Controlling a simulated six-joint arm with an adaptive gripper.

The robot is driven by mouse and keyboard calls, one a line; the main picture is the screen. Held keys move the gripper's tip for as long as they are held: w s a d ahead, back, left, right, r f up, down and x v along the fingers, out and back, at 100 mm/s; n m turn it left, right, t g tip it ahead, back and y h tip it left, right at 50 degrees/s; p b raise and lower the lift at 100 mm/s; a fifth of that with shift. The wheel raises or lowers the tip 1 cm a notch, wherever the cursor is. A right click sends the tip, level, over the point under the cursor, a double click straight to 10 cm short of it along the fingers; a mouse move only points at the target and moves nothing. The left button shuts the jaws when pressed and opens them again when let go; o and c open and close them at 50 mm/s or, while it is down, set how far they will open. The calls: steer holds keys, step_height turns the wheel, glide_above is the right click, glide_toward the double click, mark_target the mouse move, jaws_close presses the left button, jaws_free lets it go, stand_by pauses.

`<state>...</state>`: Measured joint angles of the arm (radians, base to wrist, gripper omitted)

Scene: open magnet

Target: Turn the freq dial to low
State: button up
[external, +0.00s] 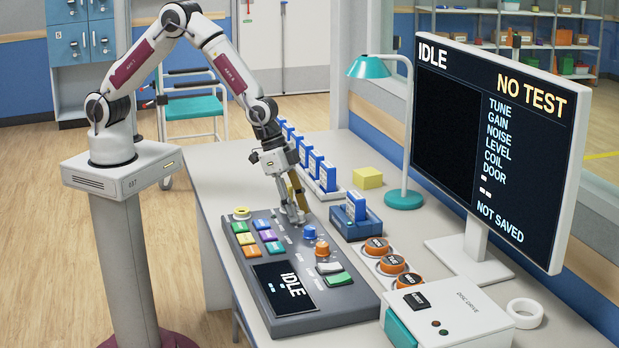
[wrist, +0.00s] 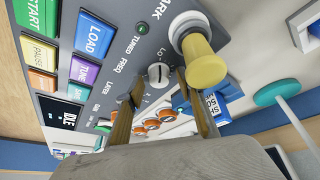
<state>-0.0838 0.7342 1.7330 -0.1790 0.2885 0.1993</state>
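The freq dial (wrist: 158,74) is a small round light-grey knob with a dark pointer mark, on the grey console (external: 338,297). In the wrist view it lies between my two fingertips, near the printed words FREQ and LO. My gripper (external: 293,214) is low over the console's far part, fingers pointing down. In the wrist view my gripper (wrist: 160,86) is open, one finger on each side of the dial. I cannot tell whether either finger touches it. In the external view the dial is hidden by my fingers. The console screen reads IDLE.
A yellow knob (wrist: 204,64) on a pale post stands close to my right finger in the wrist view. Blue (external: 309,232) and orange (external: 322,248) knobs and coloured buttons (external: 265,235) share the console. A monitor (external: 490,130) and blue holder (external: 356,222) stand to the right.

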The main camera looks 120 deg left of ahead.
steer(key=shift+r, duration=0.15)
steer(key=v, duration=1.1)
steer(key=shift+s+r, duration=0.15)
steer(key=shift+r, duration=0.2)
stand_by(0.4)
steer(key=shift+s, duration=0.1)
steer(key=s+f+g, duration=0.1)
steer(key=s+g, duration=0.1)
steer(key=s, duration=0.5)
steer(key=s+d+r+t, duration=0.1)
steer(key=s+d+r, duration=0.1)
steer(key=s+r, duration=0.6)
steer(key=s+d+r+t, duration=0.2)
steer(key=s+r, duration=0.7)
steer(key=s, duration=1.2)
steer(key=shift+r+m, duration=0.25)
steer(key=shift+m, duration=0.05)
